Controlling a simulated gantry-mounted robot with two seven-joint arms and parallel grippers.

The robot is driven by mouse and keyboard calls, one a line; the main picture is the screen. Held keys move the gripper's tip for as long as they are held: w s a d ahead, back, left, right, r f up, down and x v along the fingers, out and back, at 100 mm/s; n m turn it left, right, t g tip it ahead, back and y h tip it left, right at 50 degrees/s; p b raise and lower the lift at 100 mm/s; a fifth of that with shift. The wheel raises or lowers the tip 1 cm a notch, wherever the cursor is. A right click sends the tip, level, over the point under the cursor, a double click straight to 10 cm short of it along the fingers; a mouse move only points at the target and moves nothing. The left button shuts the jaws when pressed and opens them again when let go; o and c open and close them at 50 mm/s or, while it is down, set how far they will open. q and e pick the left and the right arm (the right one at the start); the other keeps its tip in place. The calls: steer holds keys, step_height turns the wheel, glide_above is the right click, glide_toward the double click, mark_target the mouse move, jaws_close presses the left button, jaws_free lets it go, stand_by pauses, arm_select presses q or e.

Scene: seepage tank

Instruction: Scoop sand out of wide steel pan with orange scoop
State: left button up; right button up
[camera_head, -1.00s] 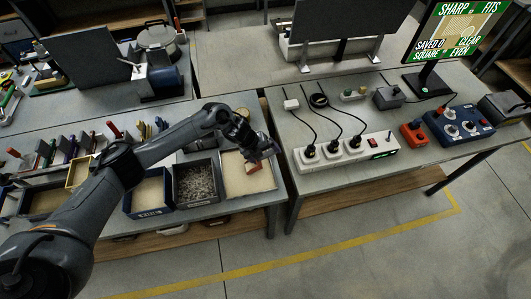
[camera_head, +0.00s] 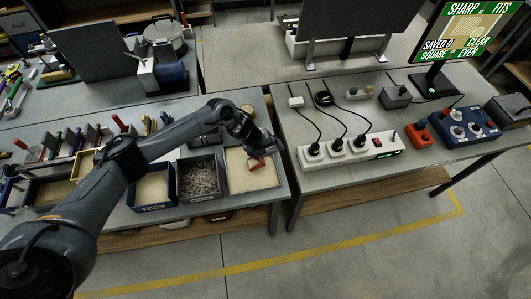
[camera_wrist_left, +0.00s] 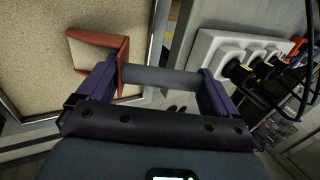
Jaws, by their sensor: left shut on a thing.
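The wide steel pan (camera_head: 234,191) stands at the right front of the left bench and holds pale sand. In the left wrist view its metal rim (camera_wrist_left: 154,50) and sand fill the upper left. My left gripper (camera_head: 262,150) is over the pan's right side, shut on the orange scoop (camera_head: 257,163). In the left wrist view the orange scoop (camera_wrist_left: 112,42) lies over the sand, with its grey handle between the purple fingers (camera_wrist_left: 160,88). I cannot tell whether the scoop touches the sand or carries any. My right gripper is not in view.
A dark bin of grey gravel (camera_head: 200,195) and a blue bin of sand (camera_head: 152,205) stand left of the pan. A white power strip (camera_head: 350,152) with black plugs lies on the right bench, across a narrow gap. A monitor (camera_head: 468,30) stands behind.

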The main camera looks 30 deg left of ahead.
mark_target(277, 149)
arm_select(q)
steer(key=shift+w+d+r+b, duration=0.25)
steer(key=shift+w+d+b, duration=0.1)
steer(key=shift+w+d, duration=0.4)
steer(key=shift+w+d+r+b, duration=0.25)
steer(key=shift+w+d+b, duration=0.05)
steer(key=shift+w+d, duration=0.45)
steer(key=shift+f, duration=0.3)
steer(key=shift+f+b, duration=0.2)
steer(key=shift+b, duration=0.15)
stand_by(0.4)
steer(key=shift+s+a, duration=0.15)
stand_by(0.6)
steer(key=shift+s+a, duration=0.1)
steer(key=shift+a, duration=0.05)
stand_by(0.6)
steer(key=shift+s+a+p, duration=0.2)
steer(key=shift+s+p, duration=0.05)
steer(key=shift+p, duration=0.15)
stand_by(0.5)
steer(key=shift+s+a, duration=0.1)
stand_by(0.5)
